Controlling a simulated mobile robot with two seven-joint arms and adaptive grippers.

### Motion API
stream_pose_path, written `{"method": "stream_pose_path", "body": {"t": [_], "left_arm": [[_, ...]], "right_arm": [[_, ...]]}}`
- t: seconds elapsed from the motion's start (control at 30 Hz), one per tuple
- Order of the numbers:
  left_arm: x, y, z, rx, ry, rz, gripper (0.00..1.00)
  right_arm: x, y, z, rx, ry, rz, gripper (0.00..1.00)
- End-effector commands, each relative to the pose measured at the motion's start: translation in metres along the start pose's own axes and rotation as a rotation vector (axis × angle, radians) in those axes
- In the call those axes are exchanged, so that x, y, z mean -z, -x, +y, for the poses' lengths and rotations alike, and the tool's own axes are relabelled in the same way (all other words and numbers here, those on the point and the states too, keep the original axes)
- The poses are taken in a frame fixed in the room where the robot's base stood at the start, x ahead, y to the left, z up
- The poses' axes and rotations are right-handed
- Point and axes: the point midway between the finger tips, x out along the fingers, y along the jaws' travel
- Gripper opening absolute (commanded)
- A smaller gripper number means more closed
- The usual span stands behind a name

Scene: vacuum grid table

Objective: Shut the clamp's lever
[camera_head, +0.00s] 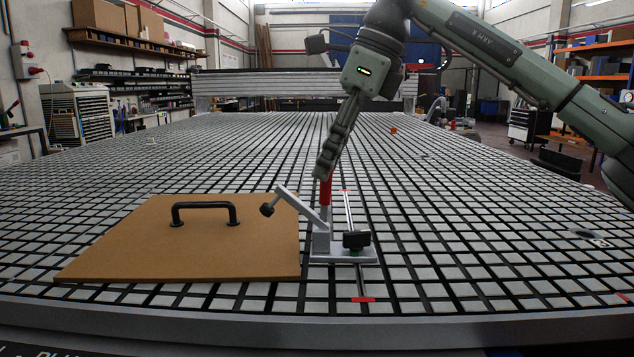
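The toggle clamp (320,245) stands on a grey base at the right edge of a brown board. Its red lever handle (325,190) points upright. Its grey clamp arm (299,206) is tilted up to the left, with the black pad (268,209) raised above the board. My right gripper (325,170) points down at the top of the red lever, and its fingers overlap the lever's upper end. The fingers show nearly edge-on, so I cannot tell whether they close on the lever. My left gripper is out of view.
The brown board (130,250) with a black handle (205,207) lies flat on the gridded table (480,220). A black knob (356,239) sits on the right of the clamp base. A rail with red ends (363,299) runs beside it. The table right of the clamp is mostly clear.

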Motion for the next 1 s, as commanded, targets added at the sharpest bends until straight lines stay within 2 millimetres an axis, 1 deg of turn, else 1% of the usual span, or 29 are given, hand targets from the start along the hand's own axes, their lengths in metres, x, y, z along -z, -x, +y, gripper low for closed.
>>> {"method": "stream_pose_path", "body": {"t": [0.03,0.1,0.23,0.37,0.6,0.67,0.9,1.0], "left_arm": [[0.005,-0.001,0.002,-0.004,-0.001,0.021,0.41],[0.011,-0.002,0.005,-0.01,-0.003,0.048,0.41],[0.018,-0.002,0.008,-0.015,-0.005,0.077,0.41],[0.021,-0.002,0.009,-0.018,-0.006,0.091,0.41],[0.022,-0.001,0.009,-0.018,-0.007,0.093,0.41],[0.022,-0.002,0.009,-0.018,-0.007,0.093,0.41],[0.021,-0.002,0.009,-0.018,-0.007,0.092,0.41],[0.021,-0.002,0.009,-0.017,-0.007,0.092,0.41]], "right_arm": [[0.001,-0.01,0.0,-0.002,0.0,0.002,0.36],[0.001,-0.021,0.001,-0.001,0.001,0.001,0.36],[0.0,-0.034,0.0,-0.001,0.001,0.0,0.36],[0.0,-0.041,0.001,0.0,0.002,-0.001,0.36],[-0.001,-0.042,0.001,0.0,0.001,-0.001,0.36],[-0.001,-0.042,0.001,0.0,0.001,-0.001,0.3],[0.0,-0.041,0.001,0.0,0.001,-0.001,0.0],[0.0,-0.041,0.001,0.0,0.001,-0.001,0.0]]}}
